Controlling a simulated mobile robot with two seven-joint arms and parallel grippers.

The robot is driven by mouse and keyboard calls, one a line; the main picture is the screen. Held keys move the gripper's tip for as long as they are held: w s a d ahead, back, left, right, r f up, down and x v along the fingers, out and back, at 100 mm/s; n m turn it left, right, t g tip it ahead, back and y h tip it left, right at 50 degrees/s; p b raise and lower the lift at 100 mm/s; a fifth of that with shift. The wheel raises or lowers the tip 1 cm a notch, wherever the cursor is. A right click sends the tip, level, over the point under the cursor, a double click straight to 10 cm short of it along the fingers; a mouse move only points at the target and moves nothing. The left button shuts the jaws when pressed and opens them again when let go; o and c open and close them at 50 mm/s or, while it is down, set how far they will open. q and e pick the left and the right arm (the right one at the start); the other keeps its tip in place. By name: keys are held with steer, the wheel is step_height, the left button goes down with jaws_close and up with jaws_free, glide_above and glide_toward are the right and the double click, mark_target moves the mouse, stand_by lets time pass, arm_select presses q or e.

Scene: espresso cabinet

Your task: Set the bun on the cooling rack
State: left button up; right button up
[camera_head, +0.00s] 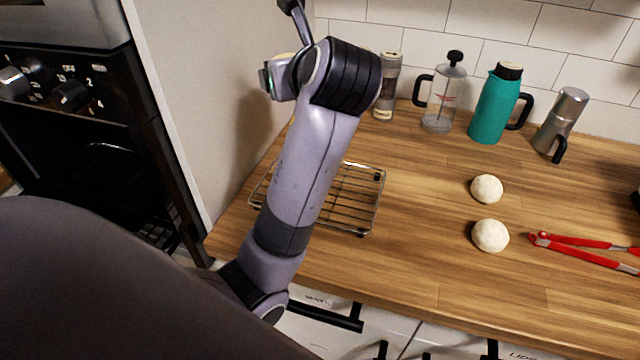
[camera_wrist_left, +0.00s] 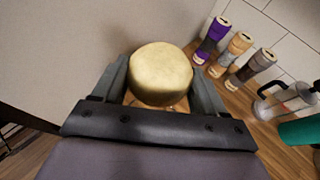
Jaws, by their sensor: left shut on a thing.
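The bun (camera_wrist_left: 162,73) is pale yellow and rounded, with a flat-looking top. In the left wrist view it sits between the two fingers of my left gripper (camera_wrist_left: 160,82), which is shut on it. The cooling rack (camera_head: 377,203) is a low wire grid on the wooden counter in the head view. My left arm crosses in front of the rack and hides its middle. The visible part of the rack is empty. In the head view my left wrist is above and behind the rack, and its fingers are mostly hidden. My right gripper is not in view.
Two white dough balls (camera_head: 487,189) and red-handled tongs (camera_head: 585,248) lie right of the rack. A French press (camera_head: 440,98), a teal jug (camera_head: 495,105) and a moka pot (camera_head: 563,122) stand along the tiled wall. Several bottles (camera_wrist_left: 235,48) stand near the bun. A pale cabinet wall (camera_head: 200,90) is at left.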

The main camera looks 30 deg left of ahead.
arm_select(q)
steer(key=shift+s+d, duration=0.1)
steer(key=shift+f, duration=0.4)
step_height(320, 180, down, 19)
steer(key=shift+r, duration=0.1)
steer(key=o, duration=1.1)
steer(key=shift+f, duration=0.2)
steer(key=shift+c, duration=0.2)
